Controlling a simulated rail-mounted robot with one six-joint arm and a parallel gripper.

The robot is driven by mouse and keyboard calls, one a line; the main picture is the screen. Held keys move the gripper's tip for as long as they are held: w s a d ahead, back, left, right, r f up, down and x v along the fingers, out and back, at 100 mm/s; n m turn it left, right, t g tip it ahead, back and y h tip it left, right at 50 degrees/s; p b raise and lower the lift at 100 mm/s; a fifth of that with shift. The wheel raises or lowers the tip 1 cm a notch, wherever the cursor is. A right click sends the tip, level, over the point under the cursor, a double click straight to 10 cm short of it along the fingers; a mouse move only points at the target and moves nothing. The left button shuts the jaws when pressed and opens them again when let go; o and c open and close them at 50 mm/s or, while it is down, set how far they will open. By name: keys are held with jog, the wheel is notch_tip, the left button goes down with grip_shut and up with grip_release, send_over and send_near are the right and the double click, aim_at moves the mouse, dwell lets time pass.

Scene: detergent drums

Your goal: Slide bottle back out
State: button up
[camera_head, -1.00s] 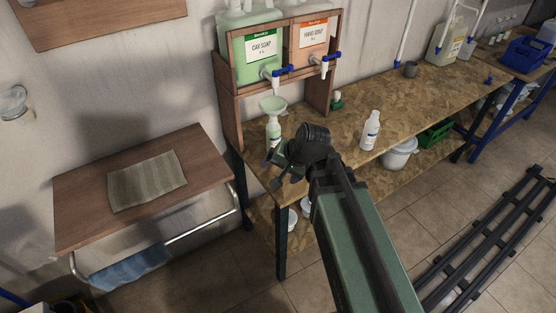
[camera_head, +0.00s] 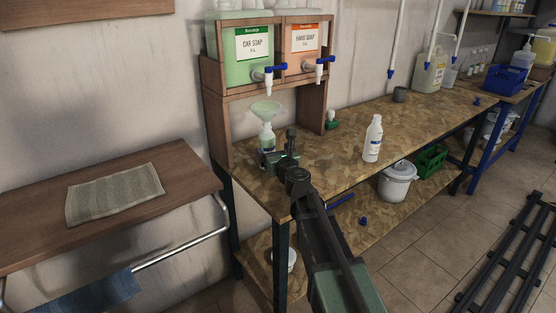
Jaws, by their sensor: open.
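A small clear bottle (camera_head: 267,135) with green liquid low in it stands upright under the car soap drum (camera_head: 254,52). A pale green funnel (camera_head: 266,109) sits in its neck, below the drum's white tap with a blue handle (camera_head: 269,76). My gripper (camera_head: 268,157) is open at the bottle's foot, low over the bench, and hides its lowest part. I cannot tell whether the fingers touch the bottle. A white bottle (camera_head: 373,139) with a label stands apart to the right on the bench.
The wooden rack (camera_head: 217,110) has side walls left and right of the bottle. An orange hand soap drum (camera_head: 303,45) is beside the green one. The bench front (camera_head: 335,165) is clear.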

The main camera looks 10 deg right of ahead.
aim_at(270, 146)
jog(key=w, duration=0.4)
jog(key=w+a, duration=0.1)
jog(key=w, duration=0.2)
jog(key=shift+s, duration=0.1)
jog(key=c, duration=1.2)
jog(key=o, duration=0.4)
jog(key=shift+s, duration=0.1)
jog(key=shift+c, duration=0.2)
